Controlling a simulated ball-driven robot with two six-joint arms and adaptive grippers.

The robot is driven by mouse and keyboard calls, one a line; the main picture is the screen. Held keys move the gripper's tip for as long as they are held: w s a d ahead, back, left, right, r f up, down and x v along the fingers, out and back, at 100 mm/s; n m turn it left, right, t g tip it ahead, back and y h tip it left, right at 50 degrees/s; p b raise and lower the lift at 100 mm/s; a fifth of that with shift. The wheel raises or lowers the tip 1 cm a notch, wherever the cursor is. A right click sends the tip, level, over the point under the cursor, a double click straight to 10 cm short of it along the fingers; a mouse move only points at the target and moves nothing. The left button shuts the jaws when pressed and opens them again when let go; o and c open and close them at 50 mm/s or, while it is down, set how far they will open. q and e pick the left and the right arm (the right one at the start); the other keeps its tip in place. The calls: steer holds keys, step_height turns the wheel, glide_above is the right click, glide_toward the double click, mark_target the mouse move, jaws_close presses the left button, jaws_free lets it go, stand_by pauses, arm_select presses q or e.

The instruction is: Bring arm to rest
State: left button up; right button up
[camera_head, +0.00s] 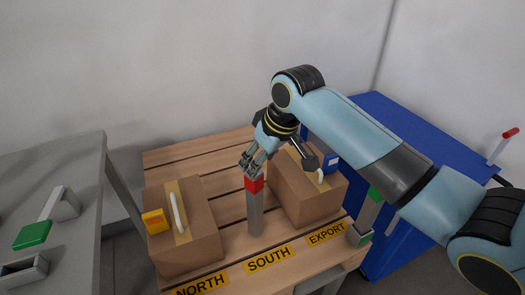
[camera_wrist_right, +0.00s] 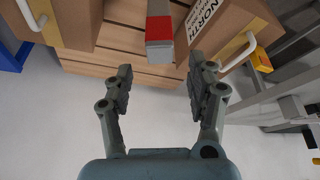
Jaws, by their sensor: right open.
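My right arm comes in from the right in the head view and reaches over a wooden pallet (camera_head: 160,158). My right gripper (camera_head: 250,166) is near the red top of a grey upright post (camera_head: 255,212), which stands between two cardboard boxes. In the right wrist view the gripper (camera_wrist_right: 160,64) is open with nothing between its fingers. The post (camera_wrist_right: 159,28) shows beyond the fingertips, roughly centred between them. Whether a finger touches the post cannot be told. My left gripper is not in view.
The left box (camera_head: 185,235) has a white handle and a yellow block; the right box (camera_head: 305,195) carries a blue block. Pallet labels read NORTH, SOUTH and EXPORT. A grey bench (camera_head: 85,165) stands left, a blue cabinet (camera_head: 395,120) right behind my arm.

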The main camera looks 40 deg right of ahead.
steer(key=shift+v, duration=1)
steer(key=shift+f, duration=0.1)
